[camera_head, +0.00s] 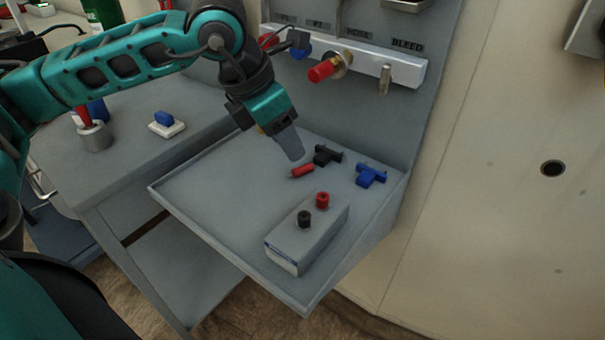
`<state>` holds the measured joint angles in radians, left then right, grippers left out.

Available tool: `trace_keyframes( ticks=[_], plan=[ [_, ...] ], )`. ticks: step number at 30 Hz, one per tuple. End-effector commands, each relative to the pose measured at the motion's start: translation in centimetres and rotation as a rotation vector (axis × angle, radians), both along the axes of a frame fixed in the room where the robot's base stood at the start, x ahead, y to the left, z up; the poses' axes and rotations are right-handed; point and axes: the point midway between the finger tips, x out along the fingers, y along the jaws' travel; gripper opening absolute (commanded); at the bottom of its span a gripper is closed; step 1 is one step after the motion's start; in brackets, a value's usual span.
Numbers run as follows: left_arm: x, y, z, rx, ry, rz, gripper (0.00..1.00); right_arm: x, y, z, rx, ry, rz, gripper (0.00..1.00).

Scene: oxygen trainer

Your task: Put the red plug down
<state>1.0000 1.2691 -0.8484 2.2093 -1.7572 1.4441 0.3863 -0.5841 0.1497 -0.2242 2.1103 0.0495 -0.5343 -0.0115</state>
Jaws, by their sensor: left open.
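A small red plug (302,171) lies on its side on the grey tray shelf (215,185), towards its back. My left gripper (291,150) points down just behind and left of this plug. It is open, and the plug shows clear of its fingertips; the gap between the fingers is hard to make out. Another red plug-like piece (321,72) sits on a brass fitting on the white rail of the panel. My right gripper is not in view.
A black T-shaped fitting (326,155) and a blue one (371,175) lie right of the plug. A grey box (300,243) with red and black terminals stands at the front right. The tray's left part is clear. The panel (385,110) rises behind.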

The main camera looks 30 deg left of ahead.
Motion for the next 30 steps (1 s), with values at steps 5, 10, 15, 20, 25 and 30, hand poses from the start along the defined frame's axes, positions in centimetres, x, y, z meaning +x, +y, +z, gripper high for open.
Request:
trace_keyframes(
  ticks=[5,10,15,20,25,30],
  plan=[
    [0.5,-0.2,-1.4,0.002,0.0,-0.001,0.47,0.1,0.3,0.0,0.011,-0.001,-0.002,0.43],
    [1.1,-0.6,-3.6,0.001,0.002,-0.001,0.47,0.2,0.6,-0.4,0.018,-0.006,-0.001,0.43],
    [1.9,-0.9,-5.7,0.0,0.001,-0.001,0.47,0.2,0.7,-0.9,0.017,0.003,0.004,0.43],
    [2.1,-1.0,-6.1,0.001,-0.001,-0.001,0.47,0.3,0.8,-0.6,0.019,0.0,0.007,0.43],
    [2.1,-1.0,-6.0,0.001,-0.001,-0.001,0.45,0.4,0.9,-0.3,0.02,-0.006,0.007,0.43],
    [2.1,-1.0,-6.0,0.002,-0.001,-0.001,0.29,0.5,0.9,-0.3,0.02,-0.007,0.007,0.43]
  ],
)
